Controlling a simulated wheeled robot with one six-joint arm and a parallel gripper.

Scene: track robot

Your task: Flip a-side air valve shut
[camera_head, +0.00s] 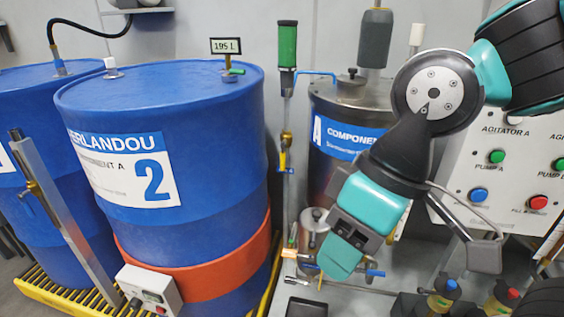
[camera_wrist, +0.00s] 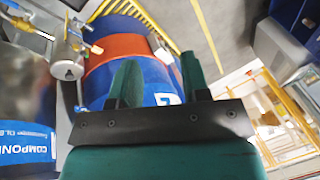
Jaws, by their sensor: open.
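The component A tank (camera_head: 345,105) stands behind my arm, with a pipe along its left side. On that pipe is a brass valve (camera_head: 286,138) with a yellow and blue piece below it. A small blue lever (camera_head: 375,273) shows just right of my gripper (camera_head: 341,258), low in front of the tank. I cannot tell which fitting is the A-side air valve. In the wrist view, brass fittings with a yellow handle (camera_wrist: 96,49) lie at upper left, apart from the fingers. My gripper (camera_wrist: 158,78) is open and empty there, fingers spread, pointing toward a blue drum.
A large blue drum (camera_head: 150,110) with an orange band (camera_head: 200,257) stands left on a yellow grate (camera_head: 25,292). A grey post (camera_head: 65,215) leans before it. A control panel (camera_head: 515,180) with coloured buttons is at right. Small valves (camera_head: 443,292) stand at lower right.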

